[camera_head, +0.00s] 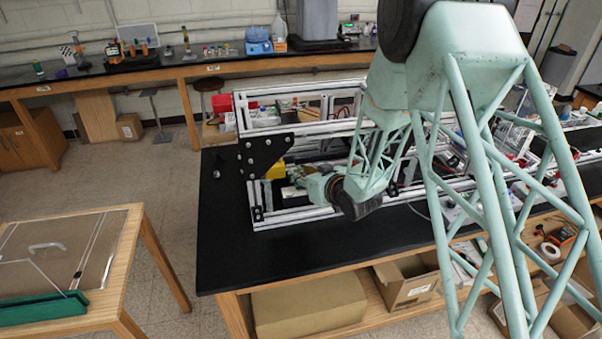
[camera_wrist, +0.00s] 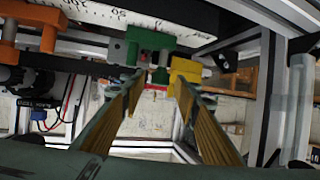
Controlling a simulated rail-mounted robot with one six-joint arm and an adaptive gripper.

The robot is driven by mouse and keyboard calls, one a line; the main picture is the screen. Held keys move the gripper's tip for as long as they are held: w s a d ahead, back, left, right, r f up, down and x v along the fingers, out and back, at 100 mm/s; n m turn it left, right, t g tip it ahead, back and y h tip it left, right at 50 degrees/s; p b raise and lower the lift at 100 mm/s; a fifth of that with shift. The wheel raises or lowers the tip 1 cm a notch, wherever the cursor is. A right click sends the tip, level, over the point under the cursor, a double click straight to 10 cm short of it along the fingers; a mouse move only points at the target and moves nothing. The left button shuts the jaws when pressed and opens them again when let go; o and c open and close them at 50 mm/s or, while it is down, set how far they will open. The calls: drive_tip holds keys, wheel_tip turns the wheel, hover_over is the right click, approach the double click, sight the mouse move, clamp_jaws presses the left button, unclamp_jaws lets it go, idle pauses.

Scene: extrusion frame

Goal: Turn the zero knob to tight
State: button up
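My gripper (camera_wrist: 163,82) is open in the wrist view, its two gold-padded fingers apart and pointing towards a green block (camera_wrist: 150,43) under a white scale marked with numbers. A small dark part sits at the lower end of the green block, close to the fingertips. I cannot tell for sure whether it is the zero knob, or whether the fingers touch it. A yellow block (camera_wrist: 186,68) is just right of the fingertips. In the head view my green arm reaches into the extrusion frame (camera_head: 300,131), and my wrist hides the knob area.
Frame bars (camera_wrist: 265,95) run close on the right in the wrist view. Orange clamps (camera_wrist: 48,24) and a black box with red leads (camera_wrist: 38,108) are on the left. The black table top (camera_head: 225,250) is bare at its front left.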

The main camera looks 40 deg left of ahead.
drive_tip(key=shift+c, duration=0.9)
drive_tip(key=c, duration=0.7)
drive_tip(key=shift+o, duration=0.2)
drive_tip(key=shift+s+a+m+t+h+b, duration=0.15)
drive_tip(key=shift+m+t+h+b, duration=0.7)
drive_tip(key=shift+b, duration=1.55)
drive_tip(key=shift+a+r+m+t+h+b, duration=0.15)
drive_tip(key=shift+m+t+h+b, duration=0.4)
drive_tip(key=shift+m+t+b, duration=0.85)
drive_tip(key=shift+g, duration=0.25)
drive_tip(key=o, duration=0.7)
drive_tip(key=shift+o, duration=0.7)
drive_tip(key=shift+s, duration=0.1)
